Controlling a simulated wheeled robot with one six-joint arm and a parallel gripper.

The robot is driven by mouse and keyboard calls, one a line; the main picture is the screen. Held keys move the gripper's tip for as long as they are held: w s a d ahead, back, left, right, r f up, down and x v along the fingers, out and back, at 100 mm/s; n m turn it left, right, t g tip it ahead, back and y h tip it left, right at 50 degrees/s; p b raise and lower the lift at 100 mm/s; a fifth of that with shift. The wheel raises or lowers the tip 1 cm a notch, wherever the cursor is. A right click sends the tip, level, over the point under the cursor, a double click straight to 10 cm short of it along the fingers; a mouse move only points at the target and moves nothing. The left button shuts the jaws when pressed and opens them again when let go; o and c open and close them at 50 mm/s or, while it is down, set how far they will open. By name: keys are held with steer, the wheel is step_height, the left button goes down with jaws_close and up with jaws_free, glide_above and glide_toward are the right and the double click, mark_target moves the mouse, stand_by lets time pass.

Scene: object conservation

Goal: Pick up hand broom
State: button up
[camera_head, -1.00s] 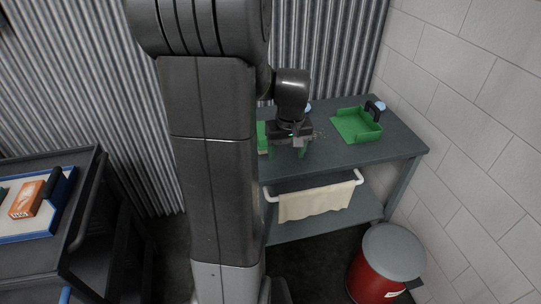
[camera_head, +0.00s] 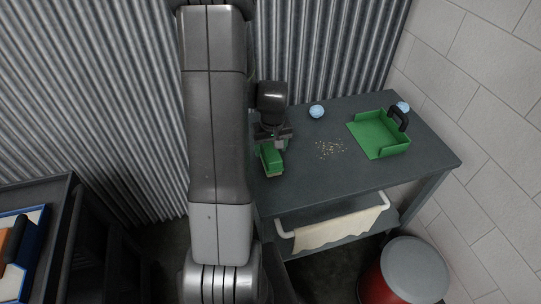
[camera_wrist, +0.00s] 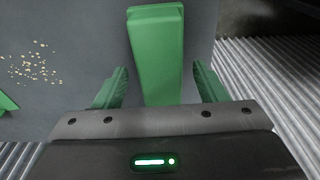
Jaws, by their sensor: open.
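The hand broom (camera_head: 271,158) is a green block with a pale bristle edge, at the left end of the dark grey table in the head view. In the wrist view the green broom (camera_wrist: 158,52) runs lengthwise between the two green fingers. My gripper (camera_wrist: 160,88) is open, with one finger on each side of the broom and a visible gap on both sides. In the head view my gripper (camera_head: 272,143) is at the broom's far end. I cannot tell the exact height between fingers and broom.
A green dustpan (camera_head: 377,137) with a black handle sits at the table's right. Scattered crumbs (camera_head: 330,148) lie mid-table. A light blue ball (camera_head: 316,111) is at the back, another blue item (camera_head: 403,106) behind the dustpan. A red bin (camera_head: 398,275) stands below right.

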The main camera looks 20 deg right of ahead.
steer(key=shift+f, duration=0.6)
steer(key=shift+c, duration=0.4)
steer(key=c, duration=1.1)
steer(key=shift+w+r, duration=0.1)
step_height(320, 180, up, 10)
steer(key=shift+f+b, duration=0.1)
steer(key=shift+b, duration=0.2)
